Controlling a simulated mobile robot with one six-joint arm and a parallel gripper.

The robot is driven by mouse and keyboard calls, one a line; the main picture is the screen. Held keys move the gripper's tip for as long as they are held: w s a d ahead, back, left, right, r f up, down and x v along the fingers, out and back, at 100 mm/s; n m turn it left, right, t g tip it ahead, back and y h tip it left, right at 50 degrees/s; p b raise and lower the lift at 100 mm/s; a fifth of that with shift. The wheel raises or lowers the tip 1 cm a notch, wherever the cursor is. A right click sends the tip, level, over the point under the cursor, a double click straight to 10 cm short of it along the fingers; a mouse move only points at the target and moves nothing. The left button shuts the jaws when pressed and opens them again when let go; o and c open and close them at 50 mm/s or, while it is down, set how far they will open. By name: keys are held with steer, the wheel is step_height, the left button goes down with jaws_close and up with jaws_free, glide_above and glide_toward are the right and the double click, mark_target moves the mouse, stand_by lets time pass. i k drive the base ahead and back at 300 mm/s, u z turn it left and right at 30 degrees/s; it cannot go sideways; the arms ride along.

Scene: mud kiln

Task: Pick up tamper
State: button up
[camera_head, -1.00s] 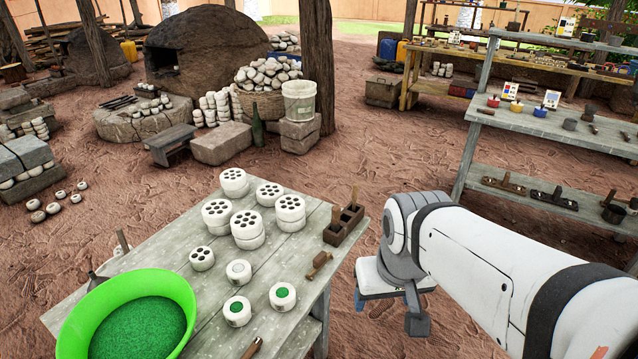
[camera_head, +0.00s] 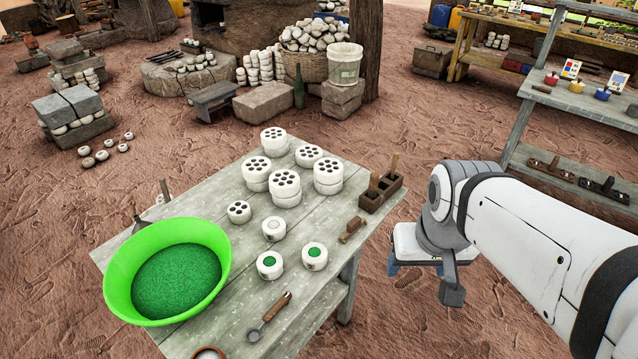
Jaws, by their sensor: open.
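A small brown wooden tool (camera_head: 352,229), which looks like the tamper, lies on the grey wooden table (camera_head: 235,335) near its right edge. It lies just in front of a dark wooden box (camera_head: 382,190) with upright wooden handles in it. My gripper (camera_head: 452,290) is at the end of the white arm, right of the table and apart from the tool. Its jaws are open and nothing shows between them. The far side of the gripper is hidden.
A green bowl (camera_head: 122,290) of green powder stands at the table's left. Several white moulds with holes (camera_head: 285,185) crowd the middle. A wooden-handled scoop (camera_head: 270,315) lies near the front. A white-topped stool (camera_head: 408,240) is beside the table. A shelf (camera_head: 590,110) stands right.

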mark_target(373, 178)
steer(key=k, duration=0.6)
steer(key=z, duration=0.45)
steer(key=i, duration=1.75)
steer(key=z, duration=0.05)
